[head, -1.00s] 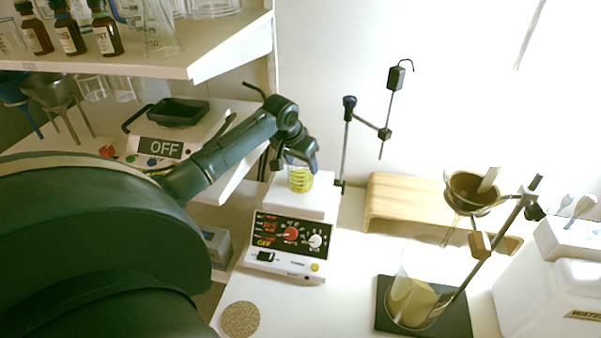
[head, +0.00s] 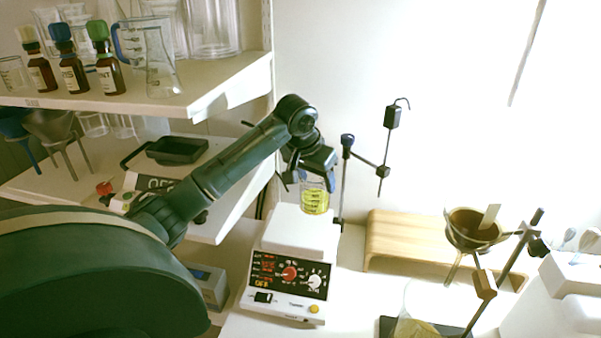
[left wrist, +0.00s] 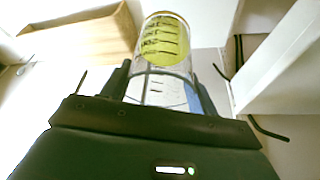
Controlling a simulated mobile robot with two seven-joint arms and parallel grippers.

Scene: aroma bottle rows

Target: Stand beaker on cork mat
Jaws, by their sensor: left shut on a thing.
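The beaker (head: 315,201) is clear glass with yellow liquid and dark marks. My left gripper (head: 314,176) is shut on its upper part and holds it above the white top of the hot plate (head: 284,238). In the left wrist view the beaker (left wrist: 165,42) sits between the fingers (left wrist: 160,88), its yellow part farthest from the gripper. The cork mat is not in view now. My right gripper is not in view.
A ring stand with a funnel (head: 472,232) and a beaker (head: 415,322) is at the right. A wooden riser (head: 405,240) is behind the hot plate's right side. A shelf edge (head: 205,95) with bottles and glassware overhangs the left. A clamp rod (head: 344,180) rises close behind the beaker.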

